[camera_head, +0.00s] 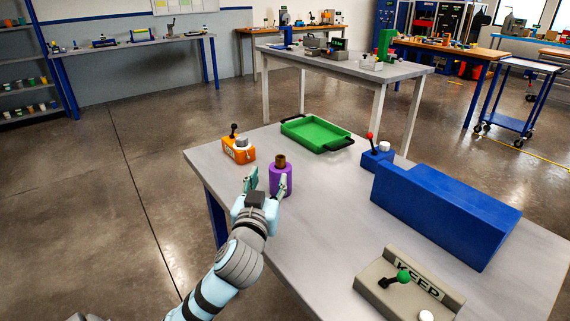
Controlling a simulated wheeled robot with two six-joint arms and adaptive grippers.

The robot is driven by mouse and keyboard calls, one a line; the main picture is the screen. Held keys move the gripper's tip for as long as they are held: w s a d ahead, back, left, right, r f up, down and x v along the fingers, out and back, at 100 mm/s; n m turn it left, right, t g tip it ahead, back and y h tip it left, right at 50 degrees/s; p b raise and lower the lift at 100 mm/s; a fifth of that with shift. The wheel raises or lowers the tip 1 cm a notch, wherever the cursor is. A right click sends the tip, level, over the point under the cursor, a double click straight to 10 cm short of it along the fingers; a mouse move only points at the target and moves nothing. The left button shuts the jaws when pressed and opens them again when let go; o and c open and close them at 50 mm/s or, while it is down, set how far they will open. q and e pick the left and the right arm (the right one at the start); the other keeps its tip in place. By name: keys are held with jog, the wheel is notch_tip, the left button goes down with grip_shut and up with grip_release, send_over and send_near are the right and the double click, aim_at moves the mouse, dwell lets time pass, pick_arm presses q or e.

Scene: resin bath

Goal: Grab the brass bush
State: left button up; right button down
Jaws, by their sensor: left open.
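A small brown-gold piece, which looks like the brass bush (281,161), stands upright on top of a purple cylinder (276,181) near the left part of the grey table. Whether it sits in the cylinder or only on it I cannot tell. My left gripper (267,181) is open, with its fingers pointing at the purple cylinder. One finger is left of the cylinder and the other overlaps its front right side. The fingertips are lower in the picture than the bush, and I cannot tell whether they touch the cylinder. My right gripper is not in view.
An orange box with a black lever (238,150) stands behind left. A green tray (317,133) lies at the back. The table's middle is clear.

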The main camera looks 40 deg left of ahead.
aim_at(280, 159)
pick_arm(q)
jog(key=x, duration=0.4)
jog(key=shift+w+d+b, duration=0.1)
jog(key=shift+w+b, duration=0.1)
jog(key=shift+b, duration=0.2)
jog(key=x, duration=0.2)
jog(key=b+x, duration=0.1)
jog(key=x, duration=0.4)
jog(key=shift+w+d, duration=0.15)
jog(key=shift+d, duration=0.2)
jog(key=shift+r, duration=0.1)
grip_shut()
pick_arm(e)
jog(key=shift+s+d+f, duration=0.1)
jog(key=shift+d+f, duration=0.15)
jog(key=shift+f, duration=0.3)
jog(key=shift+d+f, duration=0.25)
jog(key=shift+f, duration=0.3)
